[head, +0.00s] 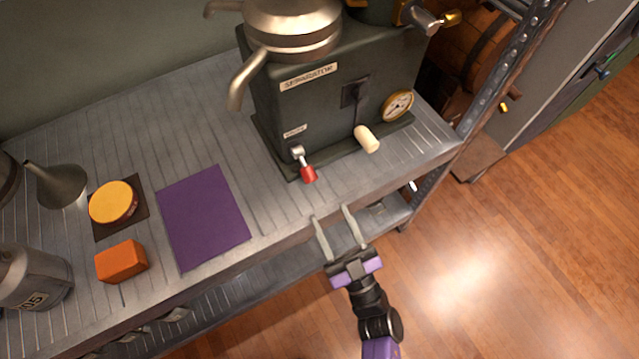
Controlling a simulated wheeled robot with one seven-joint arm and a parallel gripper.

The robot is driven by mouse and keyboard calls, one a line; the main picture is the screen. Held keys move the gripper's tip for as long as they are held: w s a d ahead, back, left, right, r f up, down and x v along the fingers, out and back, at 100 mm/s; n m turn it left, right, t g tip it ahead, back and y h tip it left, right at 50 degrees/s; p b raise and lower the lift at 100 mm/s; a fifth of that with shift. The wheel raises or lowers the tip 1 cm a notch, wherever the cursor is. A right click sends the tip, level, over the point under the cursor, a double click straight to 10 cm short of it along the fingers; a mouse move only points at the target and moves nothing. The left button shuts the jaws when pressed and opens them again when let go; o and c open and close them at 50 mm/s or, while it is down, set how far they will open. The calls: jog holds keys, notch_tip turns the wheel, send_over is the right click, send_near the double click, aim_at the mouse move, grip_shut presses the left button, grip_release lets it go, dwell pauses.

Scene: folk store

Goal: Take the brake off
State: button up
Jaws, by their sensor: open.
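The separator (315,97) is a dark green machine standing on the grey metal bench. A small lever with a red tip (308,174) sticks out low on its front left, under a small label that looks like "BRAKE". The lever points down and toward the bench edge. A crank handle with a cream knob (367,139) hangs on the front, right of the lever. My gripper (335,212) is open and empty at the bench's front edge, below and right of the red-tipped lever, apart from it.
A purple mat (203,217), an orange block (122,261), a yellow-topped round object (112,202), a funnel (57,184) and a metal can (32,277) stand on the bench (140,130) at left. A gauge (397,105) sits right of the crank. Open wooden floor (500,250) lies at right.

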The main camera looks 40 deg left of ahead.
aim_at(305, 165)
jog(key=x, duration=0.8)
jog(key=shift+s+a, duration=0.1)
jog(key=shift+a, duration=0.05)
jog(key=shift+c, duration=0.3)
grip_shut()
dwell(1.0)
